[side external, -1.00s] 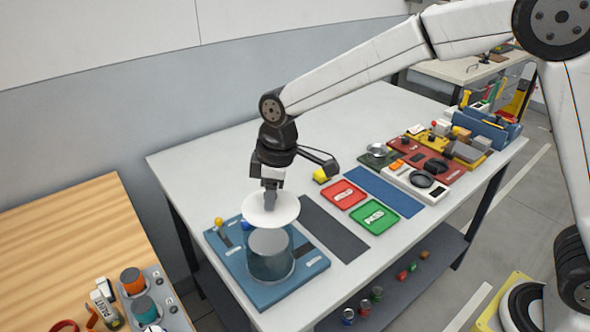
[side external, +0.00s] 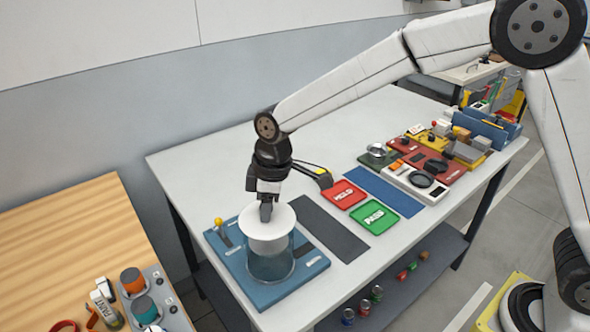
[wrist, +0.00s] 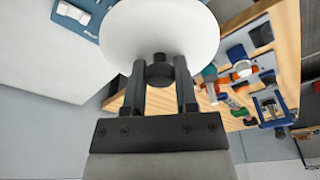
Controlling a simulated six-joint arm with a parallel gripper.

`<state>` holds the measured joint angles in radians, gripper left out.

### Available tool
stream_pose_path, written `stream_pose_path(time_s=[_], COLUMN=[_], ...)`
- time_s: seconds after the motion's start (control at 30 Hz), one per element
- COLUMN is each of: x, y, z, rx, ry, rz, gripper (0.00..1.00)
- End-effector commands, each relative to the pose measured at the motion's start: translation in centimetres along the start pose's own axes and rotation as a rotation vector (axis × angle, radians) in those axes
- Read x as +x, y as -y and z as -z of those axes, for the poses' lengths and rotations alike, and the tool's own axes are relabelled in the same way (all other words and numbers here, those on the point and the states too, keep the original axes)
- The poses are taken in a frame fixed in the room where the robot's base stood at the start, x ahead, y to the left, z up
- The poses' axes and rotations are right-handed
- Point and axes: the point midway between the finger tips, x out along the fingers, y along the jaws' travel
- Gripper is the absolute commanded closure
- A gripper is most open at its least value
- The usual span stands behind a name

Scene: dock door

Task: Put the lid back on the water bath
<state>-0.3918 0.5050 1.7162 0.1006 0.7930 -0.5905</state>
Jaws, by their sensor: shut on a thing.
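The white round lid (side external: 268,222) is held level over the glass water bath (side external: 271,262), which stands on a blue base plate (side external: 300,277). The lid overlaps the bath's top in the side view; I cannot tell whether it touches the rim. My gripper (side external: 266,212) points down and is shut on the lid's dark knob. In the wrist view my gripper (wrist: 159,78) has a finger on either side of the knob (wrist: 159,69), and the lid (wrist: 170,30) hides the bath.
A yellow-topped peg (side external: 219,222) stands at the base plate's back left corner. A dark mat (side external: 330,229), a red HOLD tray (side external: 343,194) and a green PASS tray (side external: 374,217) lie to the right. A wooden table (side external: 75,240) stands at the left.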

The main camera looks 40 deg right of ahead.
Motion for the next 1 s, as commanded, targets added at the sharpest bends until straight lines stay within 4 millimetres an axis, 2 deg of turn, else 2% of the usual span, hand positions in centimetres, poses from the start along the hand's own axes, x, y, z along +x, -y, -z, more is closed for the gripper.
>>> stream_pose_path(time_s=[0.5, 1.0], x=[3.1, 3.5], y=[0.0, 0.0], z=[-0.4, -0.5], rx=[0.000, 0.000], ry=[-0.001, -0.001], rz=[-0.001, -0.001], gripper=[1.00, 1.00])
